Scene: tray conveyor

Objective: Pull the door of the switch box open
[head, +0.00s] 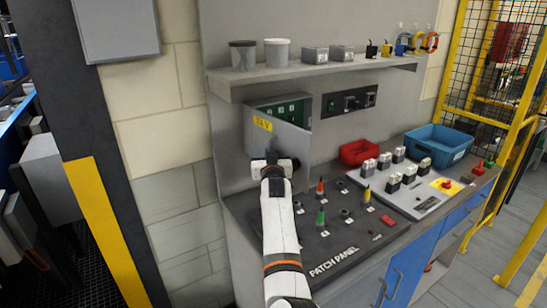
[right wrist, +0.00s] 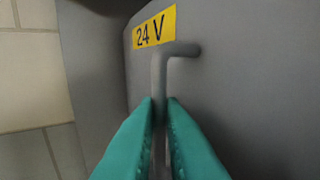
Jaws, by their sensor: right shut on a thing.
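The switch box (head: 283,108) is on the wall under the shelf. Its grey door (head: 290,139) stands partly open, and green parts inside show above the door. The door has a yellow 24 V label (head: 262,124), which also shows in the right wrist view (right wrist: 154,27). My right gripper (head: 273,163) is at the lower part of the door. In the right wrist view its teal fingers (right wrist: 160,104) are shut on the bent grey door handle (right wrist: 159,72), below the label. In the head view the gripper hides the handle. My left gripper is not in view.
A dark patch panel (head: 338,240) with coloured plugs lies below the door. A shelf (head: 300,72) with cups and small boxes hangs above. A red bin (head: 359,153) and blue bin (head: 437,146) stand to the right. A dark post (head: 95,130) stands left.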

